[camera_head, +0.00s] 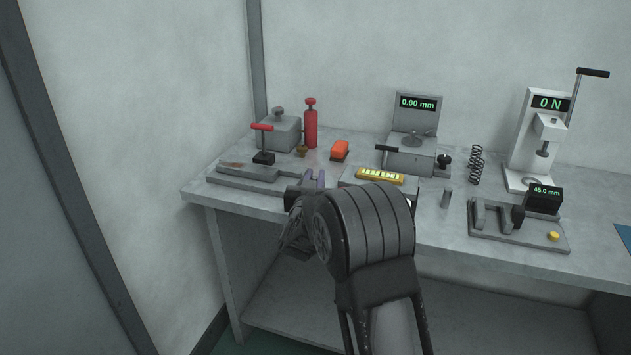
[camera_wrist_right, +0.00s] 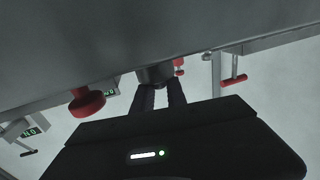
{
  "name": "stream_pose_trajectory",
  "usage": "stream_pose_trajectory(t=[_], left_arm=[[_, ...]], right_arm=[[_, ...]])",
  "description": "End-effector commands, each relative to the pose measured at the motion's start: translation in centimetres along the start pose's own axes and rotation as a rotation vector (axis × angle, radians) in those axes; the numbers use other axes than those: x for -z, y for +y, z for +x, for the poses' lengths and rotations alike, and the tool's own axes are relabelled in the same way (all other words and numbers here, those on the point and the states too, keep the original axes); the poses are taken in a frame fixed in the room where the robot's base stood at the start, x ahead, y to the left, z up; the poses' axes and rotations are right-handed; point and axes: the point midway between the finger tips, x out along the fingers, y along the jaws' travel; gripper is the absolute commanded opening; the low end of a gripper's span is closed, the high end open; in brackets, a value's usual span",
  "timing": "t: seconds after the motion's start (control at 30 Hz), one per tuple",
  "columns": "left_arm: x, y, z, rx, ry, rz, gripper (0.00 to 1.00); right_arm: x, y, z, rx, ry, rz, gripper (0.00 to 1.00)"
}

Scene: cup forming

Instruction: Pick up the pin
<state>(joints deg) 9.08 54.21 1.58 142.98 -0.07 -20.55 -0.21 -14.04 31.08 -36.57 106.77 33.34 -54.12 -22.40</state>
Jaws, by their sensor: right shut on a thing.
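My right gripper (camera_head: 314,181) is at the front of the bench, beside the right end of the low grey lever fixture (camera_head: 245,174). In the right wrist view its two dark fingers (camera_wrist_right: 158,95) are shut on a dark rounded piece (camera_wrist_right: 154,75). I cannot tell from its shape whether this is the pin. In the head view my wrist and arm hide much of the area just right of the fingertips. A small upright grey cylinder (camera_head: 445,198) stands apart, to the right of my arm. My left gripper is not in view.
A yellow gauge tray (camera_head: 380,177) lies just right of the fingers. A spring (camera_head: 475,165), press (camera_head: 534,148) and measuring fixture (camera_head: 519,234) stand to the right.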

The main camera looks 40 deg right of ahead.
Motion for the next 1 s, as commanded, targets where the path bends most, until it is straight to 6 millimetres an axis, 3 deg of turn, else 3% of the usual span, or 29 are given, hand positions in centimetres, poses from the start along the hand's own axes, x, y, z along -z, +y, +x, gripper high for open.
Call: stream_pose_trajectory(t=[0.5,1.0], left_arm=[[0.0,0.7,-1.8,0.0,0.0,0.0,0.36],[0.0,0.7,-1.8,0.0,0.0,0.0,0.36]], right_arm=[[9.1,0.1,0.0,-0.002,0.007,0.005,0.0],[9.8,0.1,0.0,-0.002,0.005,0.002,0.0]])
